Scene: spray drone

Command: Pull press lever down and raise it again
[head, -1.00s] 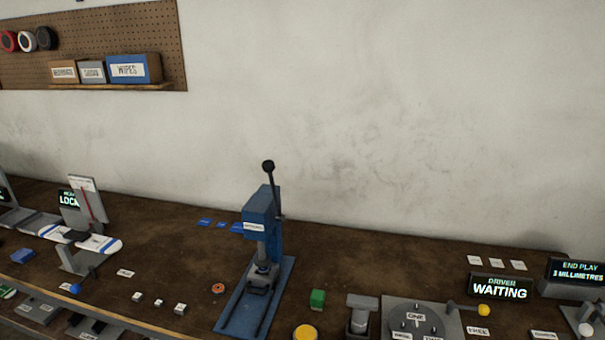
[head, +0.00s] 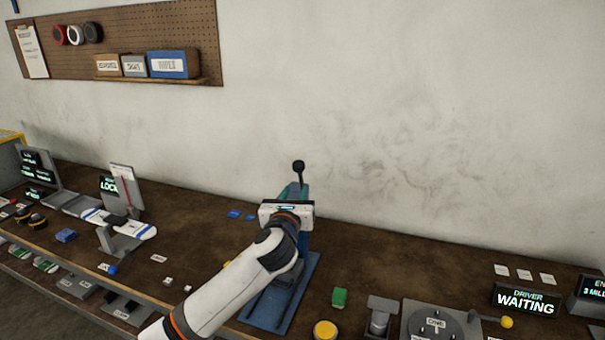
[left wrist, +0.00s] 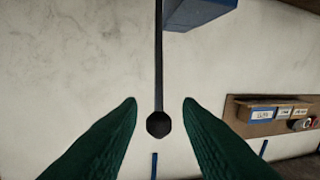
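The blue press (head: 312,285) stands on the bench, its upper body mostly hidden by my left arm. Its lever stands upright, with a black knob (head: 298,166) on top. My left gripper (head: 293,188) is in front of the press, its green fingers near the lever just below the knob. In the left wrist view the open fingers (left wrist: 160,100) are on either side of the dark lever rod (left wrist: 159,55) and black knob (left wrist: 159,124), with gaps on both sides. Depth between fingers and knob is hard to tell. My right gripper is not in view.
Left of the press are a stand with a white-and-blue board (head: 120,226) and small blocks. To the right are a green block (head: 339,298), a yellow button (head: 325,330), a round fixture (head: 440,325) and a WAITING display (head: 525,300).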

